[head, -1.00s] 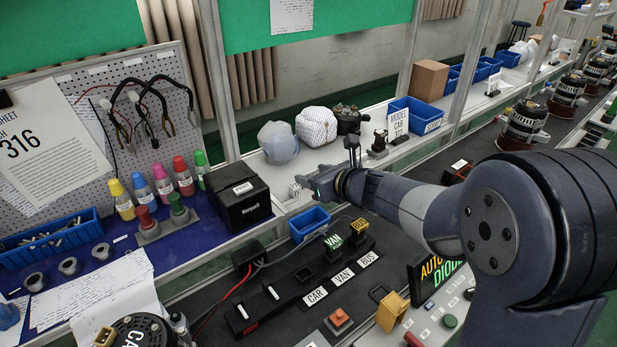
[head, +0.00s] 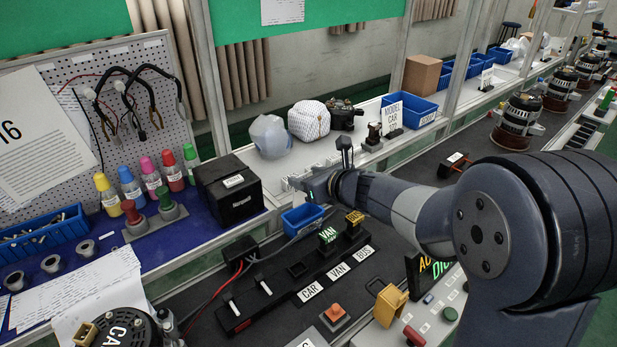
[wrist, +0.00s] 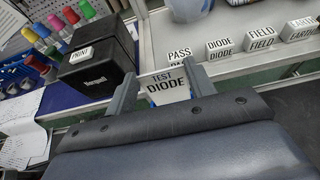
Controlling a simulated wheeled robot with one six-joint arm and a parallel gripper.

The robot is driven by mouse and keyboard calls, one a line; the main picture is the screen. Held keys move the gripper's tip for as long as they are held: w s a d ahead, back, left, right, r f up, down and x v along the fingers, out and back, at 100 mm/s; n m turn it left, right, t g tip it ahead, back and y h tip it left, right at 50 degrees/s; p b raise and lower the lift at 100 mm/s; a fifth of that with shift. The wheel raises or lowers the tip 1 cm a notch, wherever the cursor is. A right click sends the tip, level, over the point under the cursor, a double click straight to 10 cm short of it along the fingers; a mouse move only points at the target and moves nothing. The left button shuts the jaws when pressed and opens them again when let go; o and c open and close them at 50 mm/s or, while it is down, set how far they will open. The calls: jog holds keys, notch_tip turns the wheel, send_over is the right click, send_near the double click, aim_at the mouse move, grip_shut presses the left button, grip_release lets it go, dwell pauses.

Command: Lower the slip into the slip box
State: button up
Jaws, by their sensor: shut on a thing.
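My gripper (wrist: 162,90) is shut on a white slip (wrist: 168,84) printed "TEST DIODE", which stands between the two fingers in the wrist view. In the head view my gripper (head: 308,186) is just above the small blue box (head: 302,220), likely the slip box, near its back edge.
A black printer (head: 232,190) stands left of the blue box. White label blocks, including "DIODE" (wrist: 220,48), line the shelf behind. A black switch panel (head: 290,285) with CAR, VAN and BUS labels lies in front.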

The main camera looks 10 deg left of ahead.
jog(key=shift+f+b, duration=0.95)
jog(key=shift+f, duration=0.3)
jog(key=shift+f+b, duration=2.6)
jog(key=shift+b, duration=0.6)
dwell(0.5)
jog(key=shift+r, duration=0.15)
notch_tip(320, 180, up, 4)
jog(key=p, duration=0.4)
send_over(303, 200)
jog(key=s+d, duration=0.1)
jog(key=d, duration=0.1)
jog(key=shift+s+a+r, duration=0.1)
jog(key=shift+s+a, duration=0.1)
jog(key=shift+b, duration=0.4)
dwell(1.4)
